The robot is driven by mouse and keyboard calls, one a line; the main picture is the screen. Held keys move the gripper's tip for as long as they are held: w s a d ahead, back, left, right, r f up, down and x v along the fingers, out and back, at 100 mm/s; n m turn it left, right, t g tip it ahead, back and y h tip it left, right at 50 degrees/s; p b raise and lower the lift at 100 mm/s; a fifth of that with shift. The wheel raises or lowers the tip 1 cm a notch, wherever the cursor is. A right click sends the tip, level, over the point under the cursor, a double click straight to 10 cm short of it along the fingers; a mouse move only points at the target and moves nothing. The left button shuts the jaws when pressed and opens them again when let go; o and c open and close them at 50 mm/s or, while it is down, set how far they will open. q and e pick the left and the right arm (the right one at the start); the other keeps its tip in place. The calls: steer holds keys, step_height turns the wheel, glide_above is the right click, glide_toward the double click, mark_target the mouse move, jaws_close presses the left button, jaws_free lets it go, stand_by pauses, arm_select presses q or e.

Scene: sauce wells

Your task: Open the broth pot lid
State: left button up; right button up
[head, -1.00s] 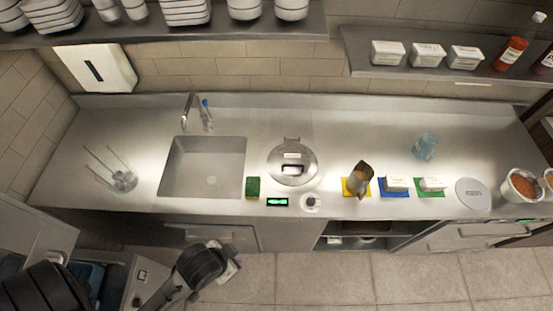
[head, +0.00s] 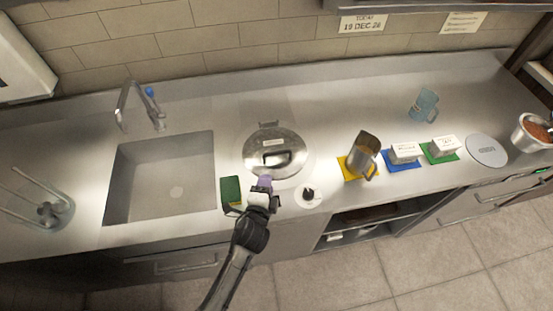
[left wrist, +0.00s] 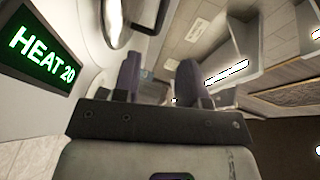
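The broth pot lid (head: 290,146) is a round, shiny steel lid with a handle (head: 275,158) on top. It lies flat and closed over the well in the counter. My left gripper (head: 264,182) is at the front edge of the lid, just short of the handle, and I cannot tell if it touches the lid. In the left wrist view its two fingers (left wrist: 160,80) stand apart with nothing between them. A green "HEAT 20" display (left wrist: 42,46) shows at the left there. My right gripper is not in view.
A sink (head: 160,180) is further left. A metal jug (head: 364,150), white tubs on coloured mats and a blue mug (head: 423,104) stand to the right.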

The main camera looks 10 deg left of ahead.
mark_target(276, 153)
arm_select(q)
steer(key=b+x, duration=0.2)
steer(key=x, duration=1)
steer(key=shift+w+d, duration=0.1)
steer(key=shift+d, duration=0.1)
steer(key=shift+w+f, duration=0.1)
steer(key=shift+w, duration=0.65)
steer(key=shift+w+d+b, duration=0.1)
steer(key=shift+w+b, duration=0.05)
steer(key=shift+b, duration=0.15)
steer(key=shift+c, duration=0.2)
steer(key=c, duration=0.6)
jaws_close()
